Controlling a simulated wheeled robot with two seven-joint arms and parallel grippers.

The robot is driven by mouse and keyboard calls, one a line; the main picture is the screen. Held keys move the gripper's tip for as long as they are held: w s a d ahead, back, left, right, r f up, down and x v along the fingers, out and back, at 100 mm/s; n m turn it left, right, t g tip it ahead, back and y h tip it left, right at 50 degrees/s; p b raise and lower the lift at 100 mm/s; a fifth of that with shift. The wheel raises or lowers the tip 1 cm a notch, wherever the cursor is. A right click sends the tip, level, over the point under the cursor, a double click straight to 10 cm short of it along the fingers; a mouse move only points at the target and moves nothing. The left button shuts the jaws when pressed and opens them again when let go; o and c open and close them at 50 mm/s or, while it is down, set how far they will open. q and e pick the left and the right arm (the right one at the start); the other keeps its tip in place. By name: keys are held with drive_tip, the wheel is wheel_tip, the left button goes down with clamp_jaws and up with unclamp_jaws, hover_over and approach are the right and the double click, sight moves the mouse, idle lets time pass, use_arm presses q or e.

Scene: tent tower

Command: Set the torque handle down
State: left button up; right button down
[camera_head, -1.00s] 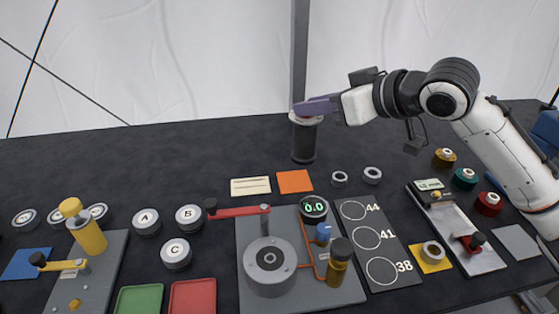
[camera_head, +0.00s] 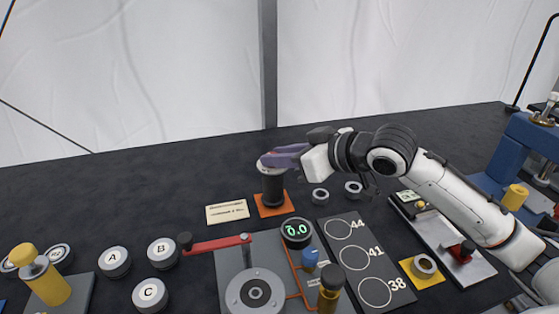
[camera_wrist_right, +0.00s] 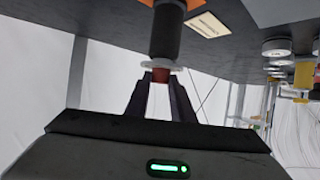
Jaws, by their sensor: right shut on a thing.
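The torque handle (camera_head: 271,187) is a black upright cylinder with a pale grey collar at its top. My right gripper (camera_head: 266,161) is shut on its top end, reaching in from the right. The handle stands over the orange square (camera_head: 275,210), its lower end seeming at the surface; I cannot tell whether it touches. In the right wrist view the handle (camera_wrist_right: 165,32) extends away from the fingers (camera_wrist_right: 158,92), with a reddish part between them and orange at its far end. My left gripper is not in view.
A cream card (camera_head: 227,212) lies left of the orange square. Two small grey rings (camera_head: 320,195) lie to the right. A red lever (camera_head: 220,244) and round gauge (camera_head: 296,232) are in front. The dark table behind and left is clear.

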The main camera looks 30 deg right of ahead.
drive_tip(key=shift+f, duration=0.3)
drive_tip(key=c, duration=1.5)
unclamp_jaws()
drive_tip(key=shift+f, duration=0.1)
drive_tip(key=shift+c, duration=0.2)
drive_tip(key=b+v, duration=0.1)
drive_tip(key=v, duration=1.1)
